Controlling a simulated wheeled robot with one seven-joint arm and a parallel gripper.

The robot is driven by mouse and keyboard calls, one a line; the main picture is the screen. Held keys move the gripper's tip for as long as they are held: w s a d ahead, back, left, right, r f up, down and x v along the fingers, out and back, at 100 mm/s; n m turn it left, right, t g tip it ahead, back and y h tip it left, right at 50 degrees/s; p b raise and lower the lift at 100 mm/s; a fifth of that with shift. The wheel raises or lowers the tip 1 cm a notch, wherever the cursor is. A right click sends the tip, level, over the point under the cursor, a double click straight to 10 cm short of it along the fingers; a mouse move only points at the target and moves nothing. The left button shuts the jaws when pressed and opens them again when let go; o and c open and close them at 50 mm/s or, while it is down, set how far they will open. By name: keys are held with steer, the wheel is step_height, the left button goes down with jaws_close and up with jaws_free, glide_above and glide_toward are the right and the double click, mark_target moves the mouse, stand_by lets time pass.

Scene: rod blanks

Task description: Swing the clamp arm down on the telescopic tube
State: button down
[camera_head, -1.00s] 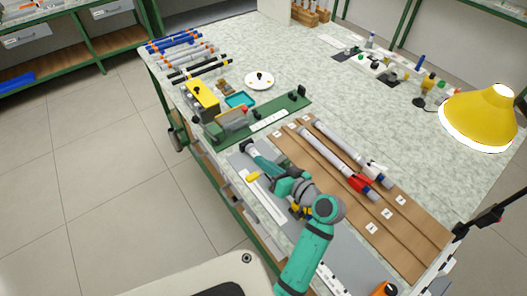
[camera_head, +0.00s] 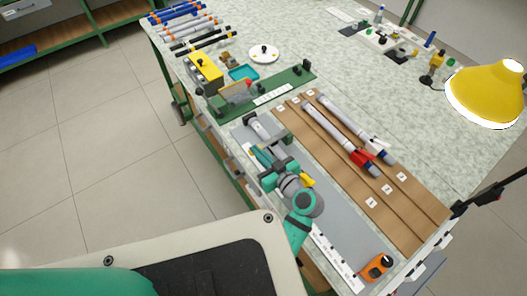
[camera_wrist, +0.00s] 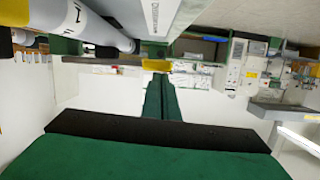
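A grey telescopic tube (camera_head: 266,127) with a dark end lies at the upper end of the grey mat in the head view. A green bracket-like part (camera_head: 281,138) stands against it. A yellow part (camera_head: 307,180) shows beside my wrist, possibly the clamp arm's grip; I cannot tell the clamp arm's angle. My gripper (camera_head: 257,155) is low over the mat, left of the tube. In the wrist view my green fingers (camera_wrist: 161,98) are together, with a yellow block (camera_wrist: 157,67) at their tips; I cannot tell whether they touch it. A large grey tube (camera_wrist: 145,14) crosses the upper left there.
A white ruler (camera_head: 335,258) and an orange tool (camera_head: 376,267) are near the front edge. A green fixture board (camera_head: 300,80) lies behind.

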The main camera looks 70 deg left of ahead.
steer(key=shift+s+d+f, duration=0.1)
steer(key=shift+s+f, duration=0.05)
steer(key=shift+f, duration=0.5)
steer(key=shift+r, duration=0.55)
steer(key=w+d+r, duration=0.3)
steer(key=d+r, duration=0.3)
steer(key=d, duration=0.3)
steer(key=shift+r, duration=0.3)
steer(key=shift+w, duration=0.1)
steer(key=shift+w, duration=0.1)
